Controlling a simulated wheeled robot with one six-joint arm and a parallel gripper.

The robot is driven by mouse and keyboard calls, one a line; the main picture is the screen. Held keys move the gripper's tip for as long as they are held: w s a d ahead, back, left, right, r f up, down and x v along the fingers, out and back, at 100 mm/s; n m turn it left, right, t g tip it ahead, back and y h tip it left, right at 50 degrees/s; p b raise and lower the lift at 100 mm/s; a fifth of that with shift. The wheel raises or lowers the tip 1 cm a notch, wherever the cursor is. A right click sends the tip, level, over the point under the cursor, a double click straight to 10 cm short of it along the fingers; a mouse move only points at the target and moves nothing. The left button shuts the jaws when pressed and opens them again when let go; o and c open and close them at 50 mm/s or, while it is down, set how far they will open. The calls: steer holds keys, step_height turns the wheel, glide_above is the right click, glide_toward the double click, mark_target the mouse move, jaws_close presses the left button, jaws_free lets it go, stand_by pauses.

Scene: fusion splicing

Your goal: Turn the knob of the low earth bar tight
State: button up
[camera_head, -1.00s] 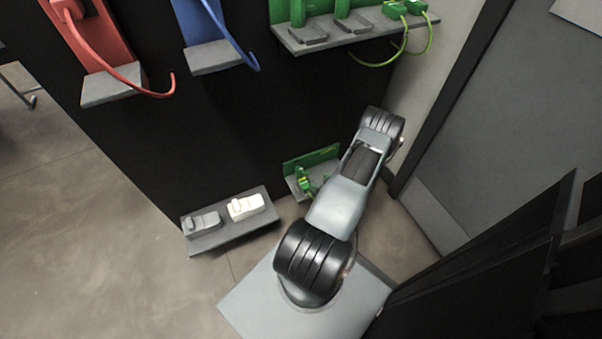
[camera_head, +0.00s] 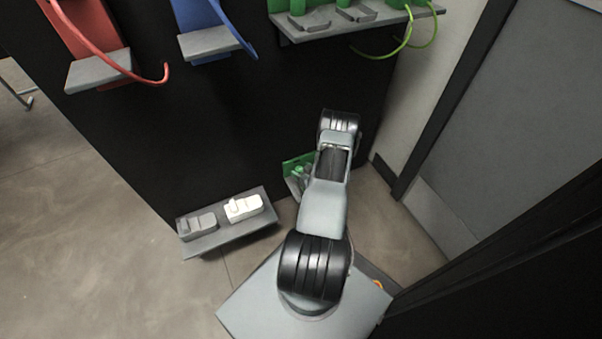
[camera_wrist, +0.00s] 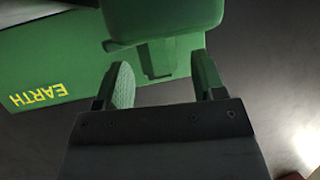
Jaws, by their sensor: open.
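The low earth bar (camera_head: 289,165) is the small green panel low on the dark wall in the head view, partly hidden behind my arm. In the wrist view its green board (camera_wrist: 35,75) carries the yellow word EARTH, which appears upside down. A large green block (camera_wrist: 162,20), which may be the knob, fills the top middle of the wrist view. My gripper (camera_wrist: 162,72) is open, its two fingers apart. A smaller green part of the block reaches down between the fingertips; I cannot tell whether they touch it. In the head view my gripper is hidden by my arm.
A grey shelf (camera_head: 232,236) with a grey and a white block stands to the left of the bar. A higher green earth bar, a blue holder (camera_head: 197,14) and a red holder (camera_head: 85,32) are above. A grey door (camera_head: 520,110) is at the right.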

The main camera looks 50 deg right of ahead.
steer(key=shift+w, duration=0.1)
steer(key=c, duration=0.9)
steer(key=shift+a, duration=0.1)
steer(key=shift+w+m+h, duration=0.1)
steer(key=shift+m+h, duration=0.3)
steer(key=shift+h, duration=0.1)
steer(key=m+h, duration=0.1)
steer(key=m+g+h, duration=0.1)
steer(key=h, duration=0.1)
steer(key=shift+w+a+m, duration=0.15)
steer(key=shift+a+m, duration=0.15)
steer(key=shift+m, duration=0.1)
steer(key=shift+w+a+m+g+h, duration=0.1)
steer(key=shift+m+g+h, duration=0.65)
steer(key=shift+m+h, duration=0.15)
steer(key=shift+w+a+m+g+h, duration=0.1)
steer(key=shift+m+g+h, duration=0.7)
steer(key=shift+m, duration=0.1)
